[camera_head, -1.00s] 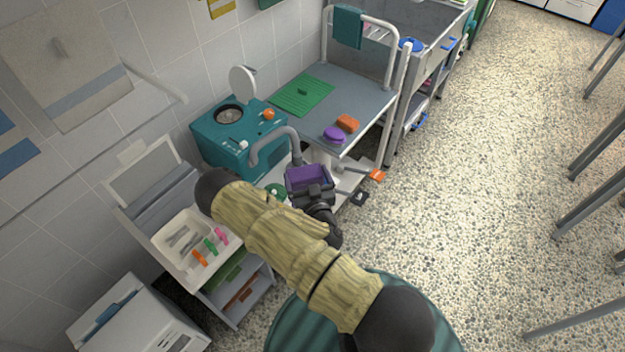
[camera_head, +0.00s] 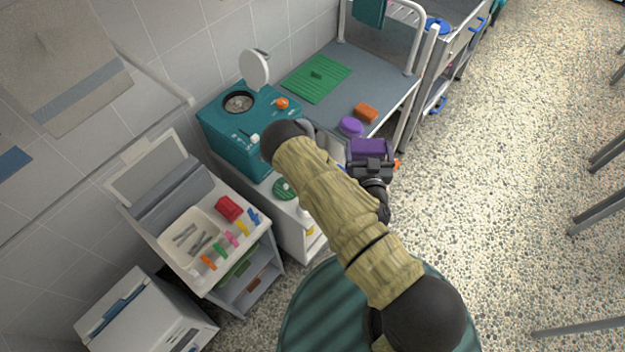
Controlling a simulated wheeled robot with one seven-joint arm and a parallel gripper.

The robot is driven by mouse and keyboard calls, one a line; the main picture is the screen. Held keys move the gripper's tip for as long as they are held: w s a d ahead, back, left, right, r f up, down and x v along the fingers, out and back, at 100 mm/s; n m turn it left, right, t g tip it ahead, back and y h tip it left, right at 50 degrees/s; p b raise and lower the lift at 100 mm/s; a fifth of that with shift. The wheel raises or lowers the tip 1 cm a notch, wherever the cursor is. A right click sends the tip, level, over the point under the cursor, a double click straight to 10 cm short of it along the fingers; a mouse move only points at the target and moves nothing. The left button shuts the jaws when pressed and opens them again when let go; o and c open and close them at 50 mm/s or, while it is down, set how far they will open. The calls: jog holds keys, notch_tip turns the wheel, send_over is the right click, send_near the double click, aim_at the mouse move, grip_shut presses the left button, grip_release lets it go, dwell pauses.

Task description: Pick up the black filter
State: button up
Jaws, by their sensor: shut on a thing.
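My gripper (camera_head: 368,150) is in the middle of the picture, in front of the worktop's near edge, seen from above and behind. It is shut on a purple box-like piece (camera_head: 368,147) with dark sides, which shows between its fingers. I cannot make out a separate black filter. The dark wrist and fingers cover part of what lies below and behind them.
The grey worktop (camera_head: 372,79) bears a green mat (camera_head: 316,78), a purple disc (camera_head: 351,127) and an orange block (camera_head: 366,113). A teal machine (camera_head: 240,140) stands left of it.

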jog(key=shift+w+f+b, duration=0.1)
jog(key=shift+f+b, duration=0.15)
jog(key=shift+b, duration=0.05)
jog(key=w+a+f+y+b, duration=0.1)
jog(key=w+a+b, duration=0.4)
jog(key=a+b, duration=0.3)
jog(key=w+a+f+n+y+b, duration=0.1)
jog(key=w+a+b, duration=0.3)
jog(key=a+b, duration=0.4)
jog(key=f+b, duration=0.1)
jog(key=b, duration=0.4)
jog(key=shift+w+f, duration=0.3)
jog(key=shift+w, duration=0.05)
